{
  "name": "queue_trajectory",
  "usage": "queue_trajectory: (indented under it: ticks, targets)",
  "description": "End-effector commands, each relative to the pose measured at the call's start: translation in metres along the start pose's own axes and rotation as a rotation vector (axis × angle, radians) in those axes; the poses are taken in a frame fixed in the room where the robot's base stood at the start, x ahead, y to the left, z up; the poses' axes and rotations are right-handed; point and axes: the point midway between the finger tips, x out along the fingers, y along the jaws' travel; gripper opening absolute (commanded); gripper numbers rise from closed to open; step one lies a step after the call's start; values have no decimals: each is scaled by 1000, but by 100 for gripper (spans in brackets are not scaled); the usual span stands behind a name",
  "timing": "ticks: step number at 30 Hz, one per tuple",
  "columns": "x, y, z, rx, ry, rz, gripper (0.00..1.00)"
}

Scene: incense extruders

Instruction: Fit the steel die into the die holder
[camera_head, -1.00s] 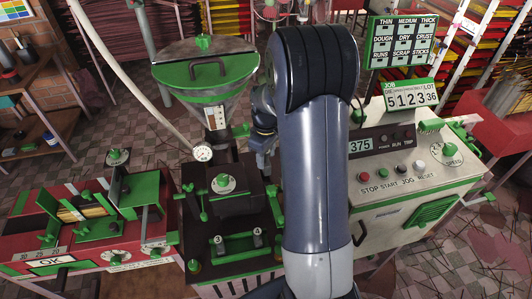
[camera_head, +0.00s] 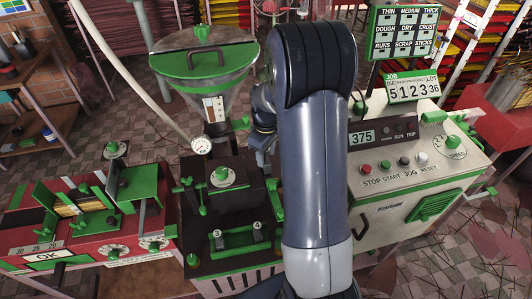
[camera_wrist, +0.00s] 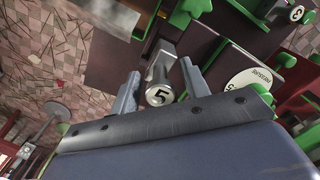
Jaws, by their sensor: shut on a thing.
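My gripper (camera_wrist: 160,85) is shut on the steel die (camera_wrist: 163,60), a pale metal piece with a round end (camera_wrist: 159,95) marked 5. The die lies between the two fingers in the wrist view, above brown machine surfaces. In the head view my arm hides the fingertips and the die; only part of the wrist shows beside the dark extruder block (camera_head: 240,195). That block carries a white dial (camera_head: 223,177) with a green knob. I cannot clearly make out the die holder's opening. A green rack (camera_head: 235,238) with pieces marked 3 and 4 sits in front of the block.
A white control cabinet (camera_head: 385,220) stands at the right. A red cutting bench (camera_head: 85,245) stands at the left. Green handles crowd the extruder.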

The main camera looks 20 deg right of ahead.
Motion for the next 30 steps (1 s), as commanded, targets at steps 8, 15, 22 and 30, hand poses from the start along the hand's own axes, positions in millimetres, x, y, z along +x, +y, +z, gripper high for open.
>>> queue_trajectory:
  ticks: [8,15,22,30]
  targets:
    - [-1,0,0,1,1,1,7]
    - [4,0,0,1,1,1,7]
    - [10,0,0,1,1,1,7]
    - [15,0,0,2,2,2,7]
